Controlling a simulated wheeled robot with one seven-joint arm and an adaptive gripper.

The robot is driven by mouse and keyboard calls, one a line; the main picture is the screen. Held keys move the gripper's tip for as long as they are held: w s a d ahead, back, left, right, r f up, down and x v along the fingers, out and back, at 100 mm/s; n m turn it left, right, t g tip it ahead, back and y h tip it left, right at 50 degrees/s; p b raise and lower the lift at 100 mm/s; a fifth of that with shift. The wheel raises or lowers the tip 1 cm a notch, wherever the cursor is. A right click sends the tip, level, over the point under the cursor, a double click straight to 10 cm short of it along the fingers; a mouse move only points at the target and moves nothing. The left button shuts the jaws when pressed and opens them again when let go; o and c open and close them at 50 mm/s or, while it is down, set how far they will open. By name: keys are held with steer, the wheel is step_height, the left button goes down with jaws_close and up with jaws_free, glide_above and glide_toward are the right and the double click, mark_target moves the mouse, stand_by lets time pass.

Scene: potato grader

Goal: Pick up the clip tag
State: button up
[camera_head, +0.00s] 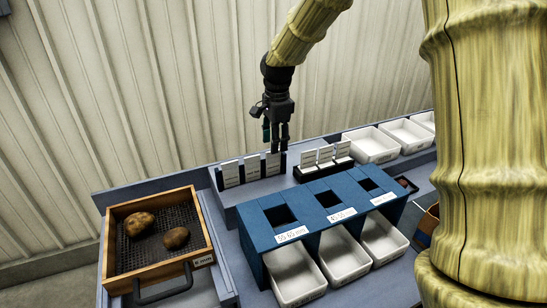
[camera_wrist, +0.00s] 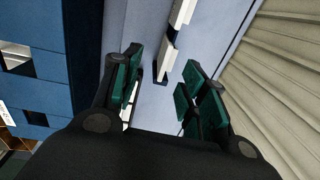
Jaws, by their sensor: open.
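Several upright white tags stand on the shelf behind the blue sorting frame. One group (camera_head: 252,168) is on the left and another group (camera_head: 326,155) stands in a dark holder to the right; I cannot tell which tag is the clip tag. My gripper (camera_head: 276,143) points down over the shelf, at the right end of the left group, with its fingers apart. In the wrist view, my gripper (camera_wrist: 158,85) has green-padded fingers spread with nothing held. A white tag (camera_wrist: 163,70) shows edge-on beyond and between the fingertips; another white edge is partly hidden behind the left finger.
The blue sorting frame (camera_head: 320,190) has square openings, with white bins (camera_head: 295,275) under it. A wooden tray (camera_head: 206,228) with a mesh floor holds two potatoes (camera_head: 140,223) at left. More white bins (camera_head: 371,145) stand at back right. A corrugated wall is close behind.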

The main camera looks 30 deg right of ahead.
mark_target(273, 157)
steer(key=f, duration=0.1)
steer(key=w+f, duration=0.2)
steer(key=shift+a+f, duration=0.2)
steer(key=shift+f, duration=0.15)
steer(key=shift+s+d+f+p, duration=0.15)
steer(key=shift+s+f+p, duration=0.1)
steer(key=shift+s+p, duration=0.35)
steer(key=f, duration=0.1)
steer(key=w+f+p, duration=0.1)
steer(key=f, duration=0.1)
steer(key=shift+w+f+p, duration=0.1)
steer(key=shift+f+p, duration=0.05)
steer(key=shift+p, duration=0.15)
steer(key=shift+f, duration=0.3)
steer(key=shift+s+f, duration=0.15)
steer(key=shift+s, duration=0.05)
steer(key=shift+w+f, duration=0.1)
steer(key=c, duration=0.9)
